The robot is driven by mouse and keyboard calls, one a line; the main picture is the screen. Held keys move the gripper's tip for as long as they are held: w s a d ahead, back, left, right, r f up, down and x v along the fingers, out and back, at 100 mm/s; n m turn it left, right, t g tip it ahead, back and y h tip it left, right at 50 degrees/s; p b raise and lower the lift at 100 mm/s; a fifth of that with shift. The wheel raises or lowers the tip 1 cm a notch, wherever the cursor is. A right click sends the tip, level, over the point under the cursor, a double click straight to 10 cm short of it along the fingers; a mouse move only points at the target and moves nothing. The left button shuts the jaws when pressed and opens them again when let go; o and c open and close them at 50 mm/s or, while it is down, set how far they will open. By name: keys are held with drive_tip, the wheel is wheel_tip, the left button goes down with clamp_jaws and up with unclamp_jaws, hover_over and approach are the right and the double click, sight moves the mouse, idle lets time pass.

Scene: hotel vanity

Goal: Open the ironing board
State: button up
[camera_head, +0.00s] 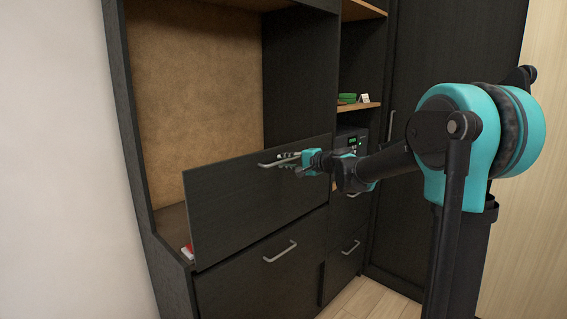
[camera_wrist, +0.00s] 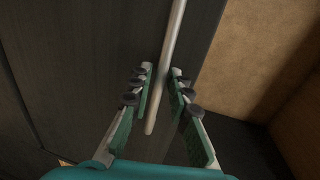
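A dark flat panel (camera_head: 230,205) with a metal bar handle stands tilted at the front of the open cabinet bay, its top edge away from the cabinet's back; no separate ironing board shape can be told. The panel's handle (camera_head: 268,164) is near its upper edge. My gripper (camera_head: 287,160) is at the handle's right end. In the wrist view the handle (camera_wrist: 174,45) runs between the two fingers, with small gaps showing beside it. My gripper (camera_wrist: 160,75) is open around the bar. Whether a finger touches it is unclear.
Below is a dark drawer front (camera_head: 255,280) with its own handle. Right of it are smaller drawers, a shelf with a green item (camera_head: 347,99), and a dark device (camera_head: 351,142). A red and white item (camera_head: 187,250) shows at the panel's left. A tall dark door (camera_head: 430,60) stands right.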

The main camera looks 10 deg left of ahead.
drive_tip(key=shift+w+a+f, duration=0.1)
drive_tip(key=shift+w+a, duration=0.2)
drive_tip(key=shift+a, duration=0.1)
clamp_jaws()
